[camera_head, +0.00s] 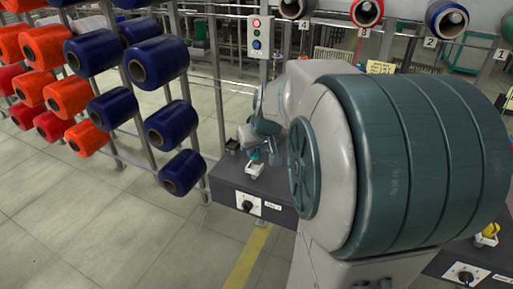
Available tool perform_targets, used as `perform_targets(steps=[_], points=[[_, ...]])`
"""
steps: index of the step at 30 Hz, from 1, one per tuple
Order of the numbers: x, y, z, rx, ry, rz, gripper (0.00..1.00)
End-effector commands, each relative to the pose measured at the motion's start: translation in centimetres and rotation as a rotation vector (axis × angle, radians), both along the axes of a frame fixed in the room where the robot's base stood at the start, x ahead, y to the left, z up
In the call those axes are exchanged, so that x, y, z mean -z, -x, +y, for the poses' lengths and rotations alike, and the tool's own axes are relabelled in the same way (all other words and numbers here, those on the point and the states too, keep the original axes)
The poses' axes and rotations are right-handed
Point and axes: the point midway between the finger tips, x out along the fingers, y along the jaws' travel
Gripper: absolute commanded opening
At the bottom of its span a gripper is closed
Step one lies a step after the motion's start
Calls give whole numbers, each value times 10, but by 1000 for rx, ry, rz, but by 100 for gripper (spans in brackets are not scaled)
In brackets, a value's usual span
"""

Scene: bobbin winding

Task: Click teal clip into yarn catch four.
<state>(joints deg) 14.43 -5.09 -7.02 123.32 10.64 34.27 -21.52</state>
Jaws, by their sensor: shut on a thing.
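My gripper (266,151) is seen small, beyond the big teal and grey arm joint in the foreground. It points down over the dark machine box and is shut on the teal clip (253,156), of which only a small part shows. A white yarn catch (254,171) sits on the box top just below the clip, under the position labelled 4. The clip is at or just above this catch; I cannot tell whether they touch. My arm hides the right side of the gripper.
A dark box (225,184) with a knob carries the catch. A creel of blue (182,172) and orange bobbins (86,138) stands at left. A button panel (260,37) rises behind. A yellow clip (490,230) is at far right. Floor at lower left is clear.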

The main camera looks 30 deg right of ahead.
Motion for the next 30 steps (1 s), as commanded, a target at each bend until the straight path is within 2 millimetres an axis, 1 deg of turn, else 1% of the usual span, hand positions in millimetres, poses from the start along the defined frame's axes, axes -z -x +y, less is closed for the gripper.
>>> perform_targets(steps=[30], points=[[31, 0, 0, 0, 0, 0, 2]])
